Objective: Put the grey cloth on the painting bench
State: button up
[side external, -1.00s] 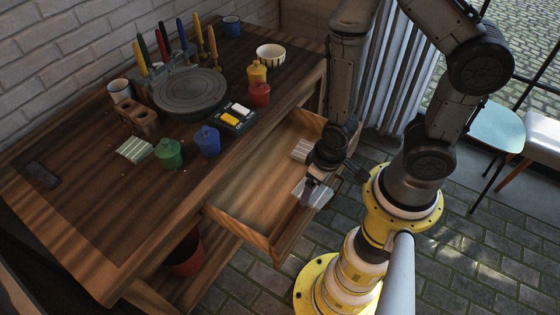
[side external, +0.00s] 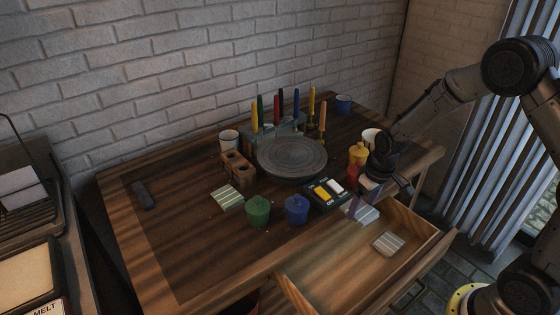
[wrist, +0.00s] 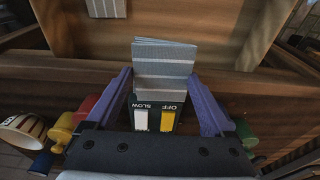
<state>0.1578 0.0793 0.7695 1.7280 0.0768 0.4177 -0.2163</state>
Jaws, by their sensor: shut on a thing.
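The grey cloth (side external: 366,214), a folded square with pale stripes, is held in my gripper (side external: 362,204) above the front edge of the painting bench (side external: 175,235), by the open drawer. In the wrist view the cloth (wrist: 165,68) sits between the two purple fingers of my gripper (wrist: 160,76), which are shut on it. The bench top is dark wood. A similar striped cloth (side external: 388,243) lies in the drawer, and a greenish striped cloth (side external: 227,197) lies on the bench.
A switch box (side external: 326,193) with white and yellow switches stands close by my gripper. Green (side external: 258,210), blue (side external: 297,208) and yellow (side external: 358,154) pots and a round turntable (side external: 291,157) occupy the bench. The open drawer (side external: 340,275) juts out in front. The bench's left front is clear.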

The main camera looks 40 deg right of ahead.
jog(key=shift+w+d+r, duration=0.5)
jog(key=shift+w+d, duration=0.05)
jog(key=shift+d, duration=0.25)
jog(key=shift+r+m, duration=0.25)
jog(key=shift+m, duration=0.05)
jog(key=w+a+r+n, duration=0.1)
jog(key=w+a+r, duration=0.15)
jog(key=a, duration=0.65)
jog(key=w+a+r+n, duration=0.1)
jog(key=w+a+r, duration=0.15)
jog(key=a, duration=0.55)
jog(key=w+a+r+n, duration=0.1)
jog(key=a+r, duration=0.2)
jog(key=a, duration=0.6)
jog(key=s+a+n, duration=0.2)
jog(key=s+a, duration=0.1)
jog(key=a, duration=0.7)
send_over(194, 260)
jog(key=s, duration=0.1)
jog(key=shift+y, duration=0.4)
jog(key=f, duration=0.9)
jog(key=shift+s+d+f, duration=0.1)
jog(key=shift+d+f, duration=0.2)
jog(key=shift+w+a+f, duration=0.15)
jog(key=shift+w+f, duration=0.05)
jog(key=shift+f, duration=1.7)
